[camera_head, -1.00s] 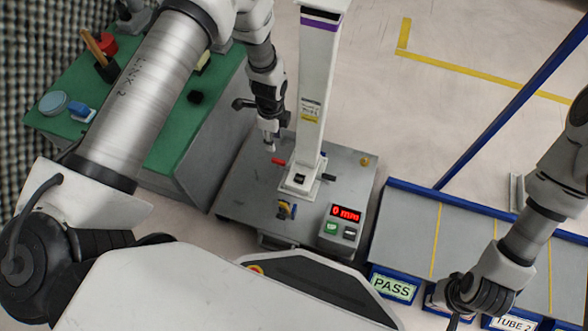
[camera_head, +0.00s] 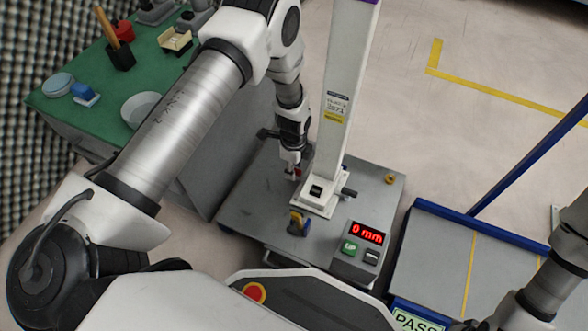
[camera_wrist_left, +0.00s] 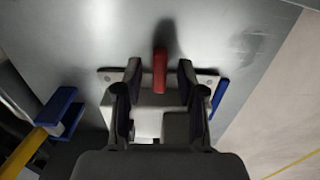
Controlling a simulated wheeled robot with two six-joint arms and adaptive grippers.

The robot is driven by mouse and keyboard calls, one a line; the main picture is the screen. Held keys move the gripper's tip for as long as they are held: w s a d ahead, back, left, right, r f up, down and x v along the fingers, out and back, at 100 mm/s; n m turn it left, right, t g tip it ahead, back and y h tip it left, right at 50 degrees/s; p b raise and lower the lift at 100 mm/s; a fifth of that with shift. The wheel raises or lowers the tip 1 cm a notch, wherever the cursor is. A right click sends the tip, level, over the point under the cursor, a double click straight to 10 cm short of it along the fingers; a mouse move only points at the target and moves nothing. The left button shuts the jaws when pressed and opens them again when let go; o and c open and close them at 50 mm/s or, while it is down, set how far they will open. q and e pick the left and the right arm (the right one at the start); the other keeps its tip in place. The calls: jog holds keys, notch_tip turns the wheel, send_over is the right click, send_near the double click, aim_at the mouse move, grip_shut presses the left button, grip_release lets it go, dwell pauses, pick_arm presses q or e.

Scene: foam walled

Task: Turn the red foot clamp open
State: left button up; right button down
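The red foot clamp (camera_wrist_left: 160,70) is a short red lever at the foot of the white column (camera_head: 335,130). In the left wrist view it lies between the two fingers of my left gripper (camera_wrist_left: 158,75), with a gap on each side. In the head view my left gripper (camera_head: 291,168) points down at the column's foot, and only a bit of the red clamp (camera_head: 298,172) shows beside its tips. The left gripper is open around the clamp. My right gripper is below the picture edge; only part of its arm shows.
The column stands on a grey plate (camera_head: 245,210). A yellow and blue part (camera_head: 298,224) and a box with a "0 mm" display (camera_head: 360,245) are near its front. A green bench (camera_head: 80,125) is left, a blue-edged tray table (camera_head: 435,255) right.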

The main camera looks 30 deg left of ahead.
pick_arm(q)
jog(key=shift+r, duration=0.1)
grip_shut()
